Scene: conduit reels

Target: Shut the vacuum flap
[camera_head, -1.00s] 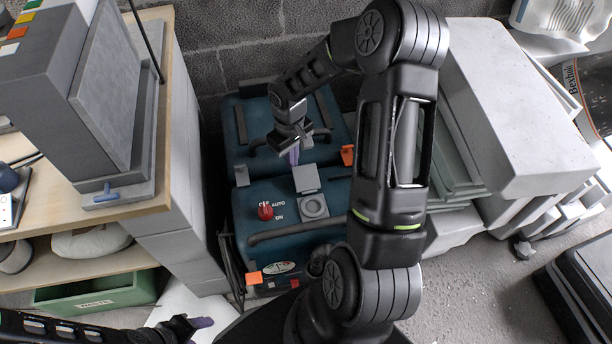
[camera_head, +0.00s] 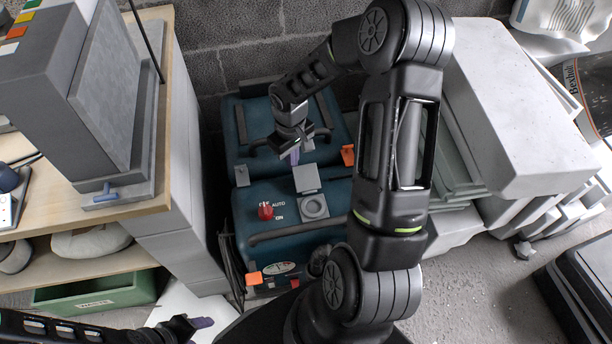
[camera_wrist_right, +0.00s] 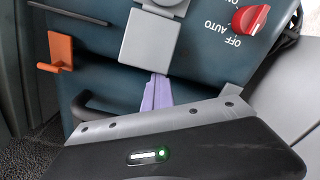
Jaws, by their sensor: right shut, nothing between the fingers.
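The vacuum (camera_head: 270,240) is a teal box on the floor with a red knob (camera_head: 266,211) on top. Its grey square flap (camera_head: 306,178) is open, swung back from the round grey port (camera_head: 313,206), which is uncovered. The flap also shows in the right wrist view (camera_wrist_right: 150,42). My right gripper (camera_head: 295,157) is shut and empty, its purple fingertips just behind the flap's far edge. The right wrist view shows the fingertips (camera_wrist_right: 156,92) close to that edge; I cannot tell if they touch. My left gripper (camera_head: 203,322) is low at the left, away from the vacuum; its jaw opening is unclear.
A wooden workbench (camera_head: 150,200) with a grey machine stands on the left, a green bin (camera_head: 95,293) below. Grey blocks (camera_head: 500,110) stand at the right. Orange latches (camera_head: 347,155) and a dark handle bar (camera_head: 290,232) stick out of the vacuum. A block wall is behind.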

